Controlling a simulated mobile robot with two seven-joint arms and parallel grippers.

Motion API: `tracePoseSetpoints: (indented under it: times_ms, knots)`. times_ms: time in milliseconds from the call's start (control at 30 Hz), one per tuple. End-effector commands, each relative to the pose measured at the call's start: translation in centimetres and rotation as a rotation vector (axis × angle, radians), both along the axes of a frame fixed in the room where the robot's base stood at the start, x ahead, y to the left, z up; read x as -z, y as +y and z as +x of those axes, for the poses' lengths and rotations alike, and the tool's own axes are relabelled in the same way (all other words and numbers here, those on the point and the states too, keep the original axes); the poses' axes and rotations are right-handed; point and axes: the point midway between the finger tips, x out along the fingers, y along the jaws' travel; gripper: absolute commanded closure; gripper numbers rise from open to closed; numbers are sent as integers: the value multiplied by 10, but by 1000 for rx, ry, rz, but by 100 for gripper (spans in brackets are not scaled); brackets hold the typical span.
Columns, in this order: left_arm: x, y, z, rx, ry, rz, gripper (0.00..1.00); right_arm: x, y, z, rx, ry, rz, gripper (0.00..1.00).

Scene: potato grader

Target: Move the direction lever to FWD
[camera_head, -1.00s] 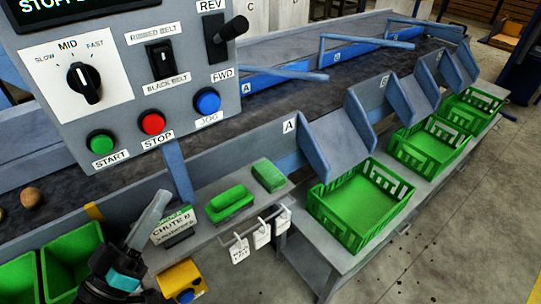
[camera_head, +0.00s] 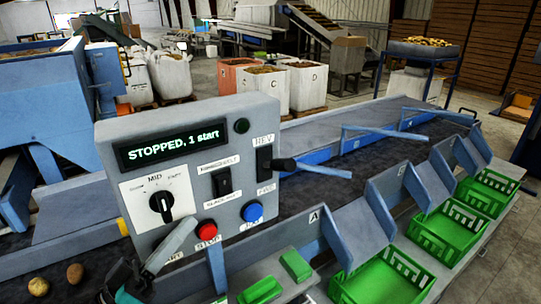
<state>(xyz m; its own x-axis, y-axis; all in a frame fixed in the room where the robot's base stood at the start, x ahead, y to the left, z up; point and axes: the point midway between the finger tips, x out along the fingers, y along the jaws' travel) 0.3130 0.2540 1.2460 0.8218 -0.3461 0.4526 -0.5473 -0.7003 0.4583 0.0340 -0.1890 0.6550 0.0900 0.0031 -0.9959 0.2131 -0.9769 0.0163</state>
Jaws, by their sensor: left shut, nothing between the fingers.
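The direction lever (camera_head: 281,164) is a black handle on a dark slot at the right side of the grey control panel (camera_head: 140,252). REV is printed above the slot and FWD below it. The handle sticks out to the right from about the slot's middle; its exact setting is hard to tell. My left gripper (camera_head: 188,226) is shut and empty. It shows in front of the panel's lower left, left of and below the lever and apart from it, hiding the START button. My right gripper is not in view.
The panel display (camera_head: 175,146) reads "STOPPED, 1 start". A speed dial (camera_head: 161,203), a black belt switch (camera_head: 222,181), a red STOP button (camera_head: 207,232) and a blue JOG button (camera_head: 252,212) are near. Green crates (camera_head: 384,280) stand right. Potatoes (camera_head: 75,273) lie lower left.

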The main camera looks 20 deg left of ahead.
Motion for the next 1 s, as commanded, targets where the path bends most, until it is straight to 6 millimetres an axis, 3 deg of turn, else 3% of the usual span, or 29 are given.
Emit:
tracePoseSetpoints:
  times_ms: [367,1000]
  knots:
    - [-4,-3,7,-1,-2,1,100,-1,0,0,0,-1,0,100]
    - [-44,-32,76,-1,-5,0,100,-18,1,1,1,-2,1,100]
